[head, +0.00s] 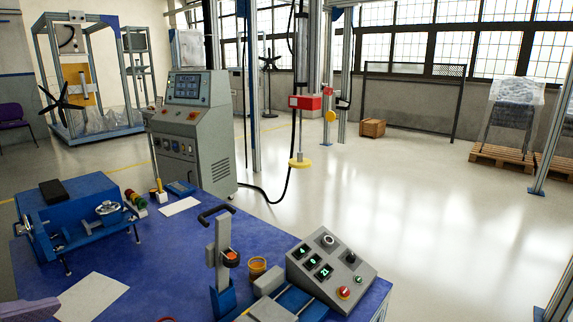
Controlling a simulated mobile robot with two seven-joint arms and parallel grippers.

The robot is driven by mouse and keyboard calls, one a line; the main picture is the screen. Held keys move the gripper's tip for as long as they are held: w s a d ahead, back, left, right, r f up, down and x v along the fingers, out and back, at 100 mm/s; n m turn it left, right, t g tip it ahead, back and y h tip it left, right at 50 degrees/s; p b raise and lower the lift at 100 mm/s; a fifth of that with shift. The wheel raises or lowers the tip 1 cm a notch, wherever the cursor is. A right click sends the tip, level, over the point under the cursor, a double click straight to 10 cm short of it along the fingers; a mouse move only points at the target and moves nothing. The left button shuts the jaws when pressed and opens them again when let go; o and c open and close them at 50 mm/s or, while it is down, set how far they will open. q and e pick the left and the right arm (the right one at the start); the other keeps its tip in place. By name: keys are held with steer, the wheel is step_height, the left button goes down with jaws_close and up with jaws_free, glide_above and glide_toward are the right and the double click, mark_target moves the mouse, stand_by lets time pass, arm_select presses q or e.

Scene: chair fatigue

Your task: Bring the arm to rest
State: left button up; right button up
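Neither of my grippers shows in the head view, and no arm of mine can be made out. A blue-topped workbench (180,245) fills the lower left and middle of the head view. On it stand a grey upright tool with a black handle (222,250), a sloped grey control box (330,268) with small displays, knobs and a red button, and a blue machine with a handwheel (75,215).
A grey control cabinet (192,130) stands behind the bench. A yellow-footed vertical rod (299,160) hangs beside it. White paper sheets (92,298) and a small orange cup (257,267) lie on the bench. Open floor (430,200) spreads to the right, with pallets (515,160) beyond.

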arm_select(q)
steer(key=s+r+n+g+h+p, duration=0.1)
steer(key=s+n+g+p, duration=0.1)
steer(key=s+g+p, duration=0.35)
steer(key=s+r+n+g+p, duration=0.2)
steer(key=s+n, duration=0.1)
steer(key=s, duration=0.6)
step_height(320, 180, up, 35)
steer(key=p, duration=3.4)
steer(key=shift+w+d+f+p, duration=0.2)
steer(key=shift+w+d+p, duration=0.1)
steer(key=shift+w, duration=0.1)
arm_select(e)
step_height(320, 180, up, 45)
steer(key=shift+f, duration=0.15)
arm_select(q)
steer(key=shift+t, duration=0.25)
